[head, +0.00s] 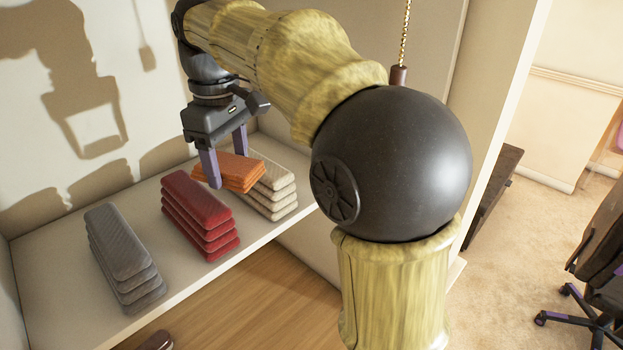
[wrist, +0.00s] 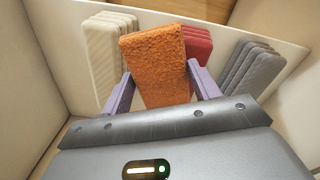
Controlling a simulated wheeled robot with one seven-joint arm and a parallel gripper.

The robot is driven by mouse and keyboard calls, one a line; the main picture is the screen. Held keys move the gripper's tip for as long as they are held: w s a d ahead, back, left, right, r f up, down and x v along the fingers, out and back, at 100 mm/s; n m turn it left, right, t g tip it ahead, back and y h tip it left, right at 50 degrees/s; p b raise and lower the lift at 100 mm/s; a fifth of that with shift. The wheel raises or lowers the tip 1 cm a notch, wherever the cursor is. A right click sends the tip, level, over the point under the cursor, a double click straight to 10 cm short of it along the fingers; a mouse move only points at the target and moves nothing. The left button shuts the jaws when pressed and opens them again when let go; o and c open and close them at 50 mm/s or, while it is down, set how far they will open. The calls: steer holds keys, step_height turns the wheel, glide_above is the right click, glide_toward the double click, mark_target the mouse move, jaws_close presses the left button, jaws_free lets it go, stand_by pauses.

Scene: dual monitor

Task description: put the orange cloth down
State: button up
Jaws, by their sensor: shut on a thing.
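The orange cloth (head: 233,172) is a folded, textured bundle between the purple fingers of my gripper (head: 227,160). In the wrist view the orange cloth (wrist: 157,68) fills the space between both fingertips (wrist: 160,85). My gripper is shut on it. In the head view the cloth appears between the red stack and the cream stack, overlapping the cream stack's left part. I cannot tell whether its underside touches the shelf.
On the white shelf (head: 52,268) stand a grey cloth stack (head: 122,255), a red cloth stack (head: 200,213) and a cream cloth stack (head: 275,188). A wall rises behind the shelf. Bare shelf shows between the grey and red stacks. A pull chain (head: 404,35) hangs near my arm.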

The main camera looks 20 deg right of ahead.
steer(key=w+d+p, duration=0.3)
steer(key=w+d, duration=0.1)
steer(key=d, duration=0.5)
steer(key=w+d+p, duration=0.3)
steer(key=w+d, duration=0.1)
steer(key=d, duration=0.5)
steer(key=f, duration=0.6)
steer(key=shift+s+f+p, duration=0.15)
steer(key=shift+s+p, duration=0.1)
steer(key=shift+p, duration=0.05)
steer(key=shift+f, duration=0.45)
step_height(320, 180, down, 4)
steer(key=shift+r+p, duration=0.25)
steer(key=shift+p, duration=0.1)
steer(key=shift+d+f+p, duration=0.15)
steer(key=shift+d+p, duration=0.05)
steer(key=shift+p, duration=0.25)
steer(key=shift+w+f, duration=0.1)
steer(key=shift+f, duration=0.15)
